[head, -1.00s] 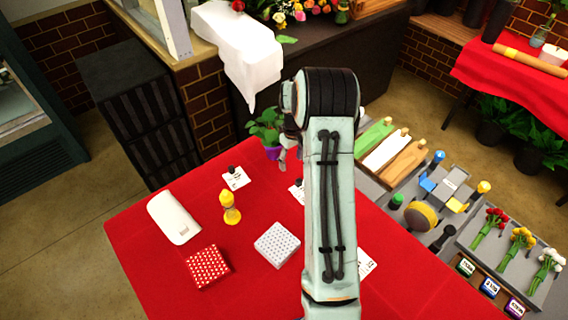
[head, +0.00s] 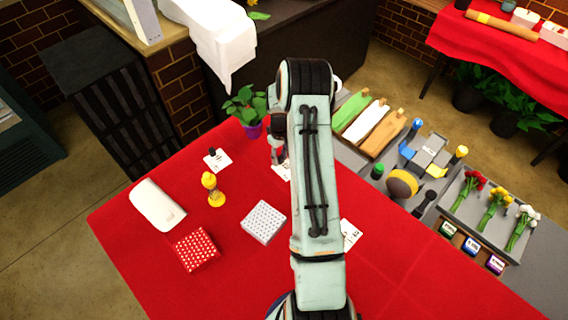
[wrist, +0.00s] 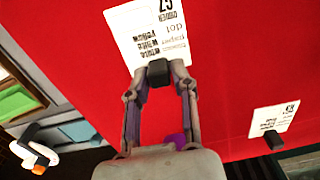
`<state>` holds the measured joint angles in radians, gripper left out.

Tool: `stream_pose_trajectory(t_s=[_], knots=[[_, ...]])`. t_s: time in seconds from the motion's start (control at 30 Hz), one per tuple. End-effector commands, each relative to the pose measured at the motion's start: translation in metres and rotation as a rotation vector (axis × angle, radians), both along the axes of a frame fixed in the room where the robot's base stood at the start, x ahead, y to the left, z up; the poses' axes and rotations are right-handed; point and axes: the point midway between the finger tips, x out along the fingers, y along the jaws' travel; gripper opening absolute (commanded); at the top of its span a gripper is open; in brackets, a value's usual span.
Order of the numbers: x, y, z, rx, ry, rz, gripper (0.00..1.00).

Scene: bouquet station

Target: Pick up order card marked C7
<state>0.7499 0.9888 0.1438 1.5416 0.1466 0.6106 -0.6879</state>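The order card marked C7 (wrist: 150,35) lies on the red cloth at the top of the wrist view, its print upside down. A black knob (wrist: 158,72) stands at its near edge. My gripper (wrist: 160,76) is open, with one finger on each side of the knob; I cannot tell whether either touches it. In the head view my gripper (head: 278,150) is low over the table, and part of a white card (head: 283,172) shows beneath it, mostly hidden by my arm.
Another card (head: 217,160) with a black knob lies left, and a further one (head: 350,235) right of my arm. A potted plant (head: 244,105) stands close behind my gripper.

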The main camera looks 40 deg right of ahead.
Motion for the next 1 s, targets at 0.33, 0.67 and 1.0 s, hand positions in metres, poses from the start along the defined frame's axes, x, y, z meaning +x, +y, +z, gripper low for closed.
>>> stream_pose_trajectory(t_s=[0.33, 0.67, 1.0], knots=[[0.000, 0.000, 0.000, 0.000, 0.000, 0.000, 0.00], [0.001, 0.000, 0.027, -0.003, -0.003, 0.001, 0.00], [-0.057, 0.045, 0.102, -0.002, -0.001, 0.001, 0.00]])
